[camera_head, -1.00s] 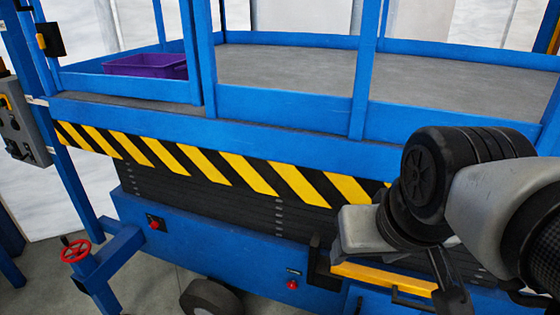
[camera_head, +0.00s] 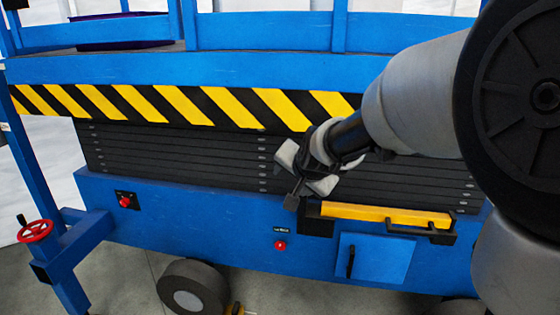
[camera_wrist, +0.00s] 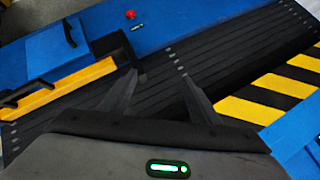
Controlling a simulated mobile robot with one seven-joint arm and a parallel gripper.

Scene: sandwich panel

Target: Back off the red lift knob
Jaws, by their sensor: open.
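A small red knob (camera_head: 280,246) sits on the blue lower side of the lift, under a small dark label (camera_head: 281,230) too small to read. It also shows in the wrist view (camera_wrist: 130,15), near the top, beyond my fingertips. My gripper (camera_wrist: 158,80) is open, with nothing between its two dark fingers. In the head view my gripper (camera_head: 291,180) is up and slightly right of the knob, in front of the black slatted section, apart from the knob. A second red knob (camera_head: 125,202) sits on a black plate further left.
A red handwheel (camera_head: 35,231) stands on the outrigger at the far left. A yellow bar (camera_head: 385,213) with black handles and a blue hatch (camera_head: 375,260) lie right of the labelled knob. A wheel (camera_head: 192,288) is below. The blue panel around the knob is clear.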

